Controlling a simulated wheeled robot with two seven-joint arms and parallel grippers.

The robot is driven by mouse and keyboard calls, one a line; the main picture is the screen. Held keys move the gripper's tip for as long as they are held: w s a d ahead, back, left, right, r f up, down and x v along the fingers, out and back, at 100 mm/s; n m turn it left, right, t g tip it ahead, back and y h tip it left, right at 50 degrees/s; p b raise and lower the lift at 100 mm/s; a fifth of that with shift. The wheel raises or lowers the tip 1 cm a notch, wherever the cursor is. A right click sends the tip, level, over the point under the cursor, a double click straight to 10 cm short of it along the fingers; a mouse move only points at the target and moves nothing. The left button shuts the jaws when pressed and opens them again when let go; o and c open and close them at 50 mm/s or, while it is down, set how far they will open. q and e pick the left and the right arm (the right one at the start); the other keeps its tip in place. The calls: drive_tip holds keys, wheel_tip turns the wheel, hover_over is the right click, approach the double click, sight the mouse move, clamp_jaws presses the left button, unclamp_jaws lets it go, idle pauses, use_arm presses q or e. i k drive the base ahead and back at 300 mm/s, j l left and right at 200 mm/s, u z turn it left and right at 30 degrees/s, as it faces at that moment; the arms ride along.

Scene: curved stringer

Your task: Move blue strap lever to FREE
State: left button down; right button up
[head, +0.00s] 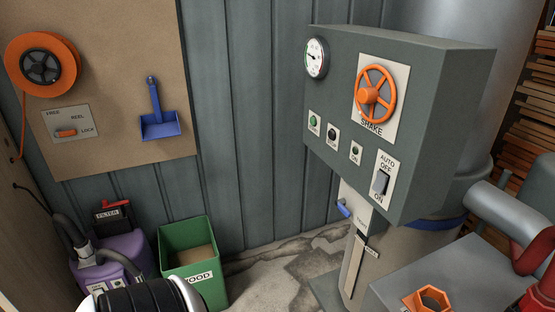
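The blue strap lever (344,208) is a small blue handle low on the front of the grey machine, just below its control box. It tilts down to the right. A pale plate (356,203) is beside it, with lettering too small to read, so I cannot tell which setting the lever is at. A blue strap (436,224) runs around the drum (408,245) below the box and is partly hidden by the box. Neither of my grippers is in view, and nothing touches the lever.
The control box (440,130) overhangs the lever. A grey surface (450,270) with an orange hexagonal part (431,299) stands at lower right. A green WOOD bin (193,255) and a purple FILTER unit (122,255) stand at left. Open floor (285,270) lies between bin and machine.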

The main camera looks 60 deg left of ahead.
sight(341, 204)
drive_tip(key=u, duration=1.25)
